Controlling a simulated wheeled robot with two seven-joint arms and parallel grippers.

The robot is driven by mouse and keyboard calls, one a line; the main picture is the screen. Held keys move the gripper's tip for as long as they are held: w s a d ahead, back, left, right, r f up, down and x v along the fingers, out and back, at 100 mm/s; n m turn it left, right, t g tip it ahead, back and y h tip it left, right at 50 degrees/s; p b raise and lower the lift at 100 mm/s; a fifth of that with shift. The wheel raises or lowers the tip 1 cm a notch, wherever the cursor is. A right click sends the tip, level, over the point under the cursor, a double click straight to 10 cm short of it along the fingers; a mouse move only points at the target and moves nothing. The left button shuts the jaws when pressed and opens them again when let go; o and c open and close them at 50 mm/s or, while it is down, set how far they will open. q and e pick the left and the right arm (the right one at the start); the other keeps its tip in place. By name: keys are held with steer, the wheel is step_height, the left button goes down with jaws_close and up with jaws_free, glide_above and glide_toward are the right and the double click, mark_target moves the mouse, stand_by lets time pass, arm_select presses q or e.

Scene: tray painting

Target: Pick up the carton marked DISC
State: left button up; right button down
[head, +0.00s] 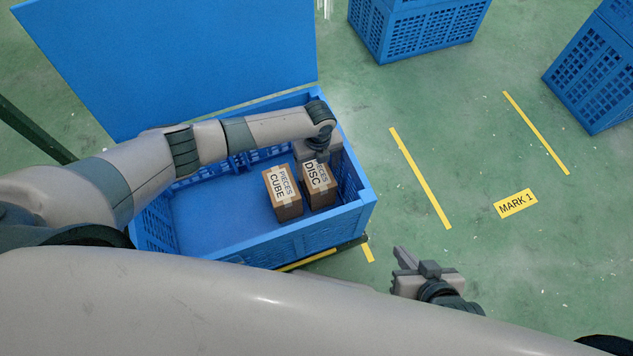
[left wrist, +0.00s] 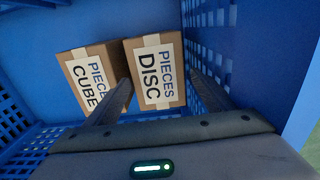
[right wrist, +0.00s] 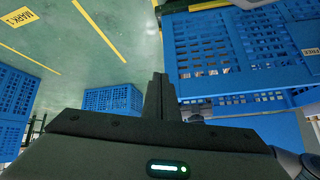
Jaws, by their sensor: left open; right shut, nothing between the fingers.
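The brown carton marked DISC (head: 322,193) stands in the right part of the blue crate (head: 300,248), close to its right wall. It also shows in the left wrist view (left wrist: 158,75), between the two fingers. The carton marked CUBE (head: 284,199) stands just left of it. My left gripper (head: 319,163) is open above the DISC carton and hides part of its top in the head view. In the left wrist view its fingers (left wrist: 163,85) are on either side of the DISC carton; contact cannot be told. My right gripper (head: 401,252) is shut and empty, outside the crate.
A large blue panel (head: 190,50) rises behind the crate. More blue crates (head: 415,30) stand at the back and far right (head: 600,75). Yellow floor lines (head: 420,180) and a MARK 1 label (head: 515,204) lie on open green floor. The crate's left half is empty.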

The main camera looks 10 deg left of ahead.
mark_target(317, 173)
arm_select(q)
steer(key=shift+f, duration=0.5)
step_height(317, 173, down, 3)
steer(key=shift+a+f+b, duration=0.1)
steer(key=shift+a+b, duration=0.05)
steer(key=shift+b, duration=0.45)
steer(key=shift+f, duration=0.5)
arm_select(e)
steer(key=shift+w+a+r+t+y, duration=0.3)
steer(key=shift+w+a+r+t, duration=0.7)
steer(key=shift+w, duration=0.2)
arm_select(q)
steer(key=c, duration=1.8)
steer(key=shift+r, duration=0.15)
arm_select(e)
steer(key=shift+d, duration=0.1)
